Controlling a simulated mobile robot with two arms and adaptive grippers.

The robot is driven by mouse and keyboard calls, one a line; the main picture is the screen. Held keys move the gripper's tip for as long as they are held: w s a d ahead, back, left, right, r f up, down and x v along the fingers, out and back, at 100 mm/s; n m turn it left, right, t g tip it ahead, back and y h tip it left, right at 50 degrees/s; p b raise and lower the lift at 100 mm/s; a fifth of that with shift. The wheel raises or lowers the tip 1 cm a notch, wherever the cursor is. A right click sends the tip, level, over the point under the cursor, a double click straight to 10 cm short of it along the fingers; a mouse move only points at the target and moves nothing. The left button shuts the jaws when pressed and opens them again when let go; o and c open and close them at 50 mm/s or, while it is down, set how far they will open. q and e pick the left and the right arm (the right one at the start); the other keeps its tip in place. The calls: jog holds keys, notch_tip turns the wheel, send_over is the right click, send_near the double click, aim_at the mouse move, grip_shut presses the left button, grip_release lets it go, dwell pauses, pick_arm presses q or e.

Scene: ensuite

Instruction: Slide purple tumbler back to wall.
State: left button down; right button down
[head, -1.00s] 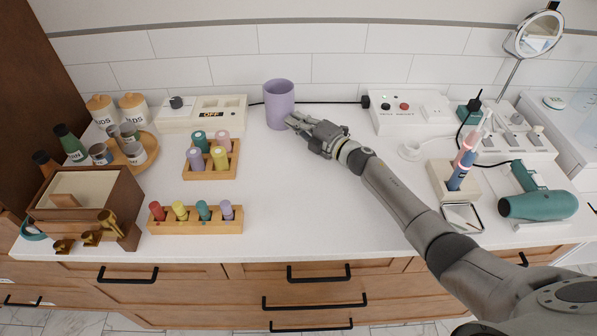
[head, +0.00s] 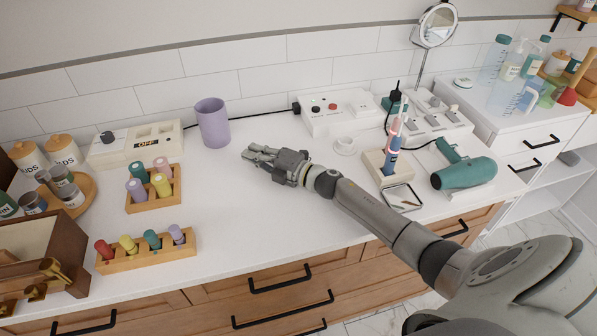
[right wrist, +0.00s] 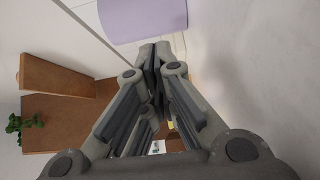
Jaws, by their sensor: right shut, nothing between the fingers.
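The purple tumbler (head: 213,123) stands upright on the white counter (head: 235,205), close to the tiled back wall (head: 262,78). A black cord runs along behind it. My right gripper (head: 250,153) is low over the counter, to the right and in front of the tumbler, with a visible gap between them. Its fingers are shut and empty. In the right wrist view the tumbler (right wrist: 140,18) shows beyond the closed fingertips (right wrist: 156,50), partly cut off by the top edge. My left gripper is not in view.
A white OFF switch box (head: 135,147) stands left of the tumbler. A white power box (head: 335,110) is to its right. Wooden racks of coloured bottles (head: 153,190) (head: 146,250) sit in front-left. A teal hair dryer (head: 465,174) lies far right. The counter's middle is clear.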

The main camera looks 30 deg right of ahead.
jog(key=b+v, duration=0.1)
jog(key=v, duration=1.1)
jog(key=shift+s+r+b, duration=0.15)
jog(key=shift+s+b, duration=0.15)
jog(key=shift+s, duration=0.05)
jog(key=shift+s+d, duration=0.25)
jog(key=shift+s, duration=0.2)
jog(key=shift+r, duration=0.1)
